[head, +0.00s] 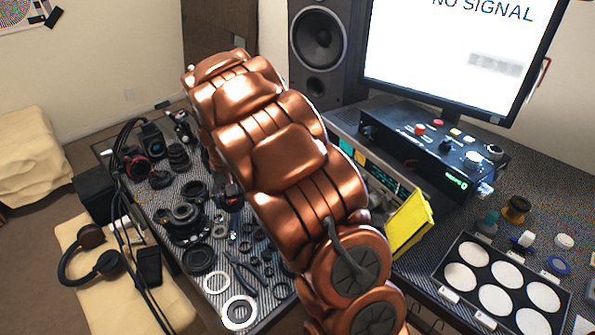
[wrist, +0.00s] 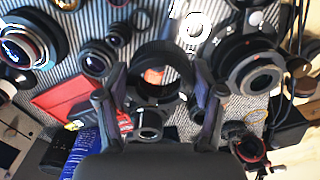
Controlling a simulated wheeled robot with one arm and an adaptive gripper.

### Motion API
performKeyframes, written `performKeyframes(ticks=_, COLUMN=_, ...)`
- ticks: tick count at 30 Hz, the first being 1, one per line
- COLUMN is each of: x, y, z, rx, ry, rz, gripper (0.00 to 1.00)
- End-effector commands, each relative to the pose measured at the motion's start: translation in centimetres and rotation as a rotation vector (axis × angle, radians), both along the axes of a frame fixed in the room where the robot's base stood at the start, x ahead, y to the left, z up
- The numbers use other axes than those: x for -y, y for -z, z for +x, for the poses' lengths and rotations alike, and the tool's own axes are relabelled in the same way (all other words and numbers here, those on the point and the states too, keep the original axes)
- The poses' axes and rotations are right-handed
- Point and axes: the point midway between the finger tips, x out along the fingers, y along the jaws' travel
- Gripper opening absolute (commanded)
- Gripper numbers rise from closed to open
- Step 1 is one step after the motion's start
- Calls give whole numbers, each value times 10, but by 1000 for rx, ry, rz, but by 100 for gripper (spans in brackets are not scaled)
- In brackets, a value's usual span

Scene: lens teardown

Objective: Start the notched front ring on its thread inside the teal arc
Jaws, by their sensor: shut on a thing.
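My gripper (wrist: 160,85) is shut on a dark ring (wrist: 172,53) in the wrist view, with one finger at each side of it. The ring is held over the striped mat, and an orange-red patch shows through its opening. I cannot make out its notches. A large dark lens part (wrist: 243,68) with a round opening lies just right of the gripper. I cannot make out a teal arc in either view, so I cannot tell how the ring stands to it. In the head view my copper-coloured arm hides the gripper and the ring.
A lens with a bluish front (wrist: 18,48), a red flat piece (wrist: 65,100) and a small metal ring part (wrist: 150,124) lie close around the gripper. In the head view, pale rings (head: 239,312) and pliers (head: 246,270) crowd the mat. A speaker (head: 319,45) stands behind.

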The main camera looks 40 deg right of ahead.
Motion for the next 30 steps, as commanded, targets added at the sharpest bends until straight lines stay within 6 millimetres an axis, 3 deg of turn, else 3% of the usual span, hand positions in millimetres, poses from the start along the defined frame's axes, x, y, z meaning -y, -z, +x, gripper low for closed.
performKeyframes(ticks=1, x=20, y=2, z=-1, rx=3, ry=85, rz=2, gripper=41)
performKeyframes(ticks=9, x=122, y=-13, z=-26, rx=-3, ry=566, rz=2, gripper=41)
performKeyframes(ticks=15, x=173, y=-22, z=-48, rx=-2, ry=814, rz=-2, gripper=41)
performKeyframes(ticks=21, x=192, y=-26, z=-59, rx=-6, ry=915, rz=-4, gripper=41)
performKeyframes(ticks=30, x=193, y=-20, z=-59, rx=-5, ry=922, rz=-5, gripper=41)
